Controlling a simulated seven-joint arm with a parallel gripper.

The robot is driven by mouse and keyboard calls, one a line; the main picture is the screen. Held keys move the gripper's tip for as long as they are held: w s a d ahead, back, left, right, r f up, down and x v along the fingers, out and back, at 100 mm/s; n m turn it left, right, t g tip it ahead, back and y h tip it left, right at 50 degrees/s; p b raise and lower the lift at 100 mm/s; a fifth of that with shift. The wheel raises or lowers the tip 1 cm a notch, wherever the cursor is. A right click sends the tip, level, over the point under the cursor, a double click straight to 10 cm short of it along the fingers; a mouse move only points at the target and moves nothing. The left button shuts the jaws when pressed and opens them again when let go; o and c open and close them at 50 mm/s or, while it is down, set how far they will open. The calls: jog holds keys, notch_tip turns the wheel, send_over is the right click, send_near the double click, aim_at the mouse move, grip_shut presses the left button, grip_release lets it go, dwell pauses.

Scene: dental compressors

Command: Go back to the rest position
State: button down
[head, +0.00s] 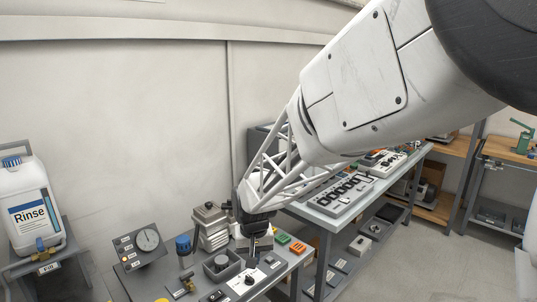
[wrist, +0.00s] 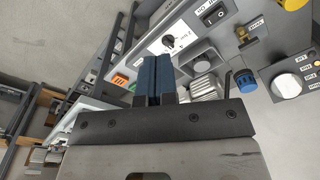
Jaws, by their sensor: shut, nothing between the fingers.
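My gripper (head: 253,252) hangs pointing down over the bench (head: 206,284) with the small compressor controls. In the wrist view its two blue finger pads (wrist: 153,68) are pressed together with nothing between them. The fingertips are near a white panel with a black knob (head: 248,282), which also shows just past the fingers in the wrist view (wrist: 168,42). Whether the fingertips touch anything there I cannot tell. My arm reaches in from the upper right of the head view.
A Rinse jug (head: 34,205) stands at left. Another bench with switch panels (head: 341,194) is at right. The wall above is clear.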

jog(key=s+d+r, duration=0.4)
jog(key=s+d, duration=0.3)
jog(key=s, duration=0.2)
jog(key=s+d+r+m+t, duration=0.1)
jog(key=s+d+r, duration=0.3)
jog(key=s+d, duration=0.4)
jog(key=s+d+r+m, duration=0.1)
jog(key=s+d+r, duration=0.3)
jog(key=s+d, duration=0.3)
jog(key=s, duration=0.4)
jog(key=shift+d+t, duration=0.25)
jog(key=shift+t, duration=0.15)
